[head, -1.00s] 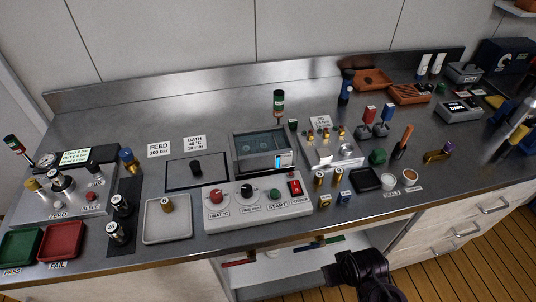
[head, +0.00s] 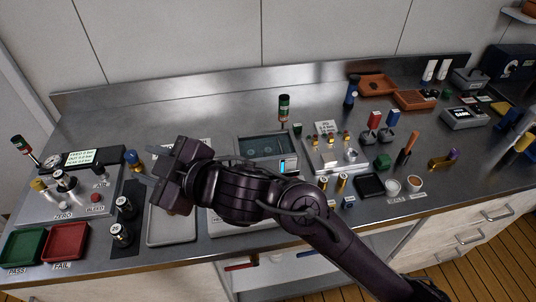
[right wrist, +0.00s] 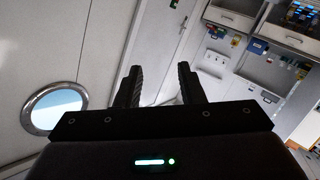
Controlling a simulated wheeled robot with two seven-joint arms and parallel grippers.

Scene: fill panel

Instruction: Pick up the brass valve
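My right gripper (head: 147,165) reaches in over the left part of the bench, fingers toward the left. In the right wrist view its two fingers (right wrist: 160,72) stand apart with nothing between them. A grey tray (head: 170,236) lies below it. The brass-coloured piece with a dark top that stood on this tray earlier is now hidden behind my gripper and wrist. I cannot tell for sure which brass piece is the valve. My left gripper is not in view.
A gauge panel with knobs (head: 65,195) stands left of my gripper, with a green tray (head: 23,246) and a red tray (head: 66,241) in front. Black-and-silver cylinders (head: 122,220) stand close to the grey tray.

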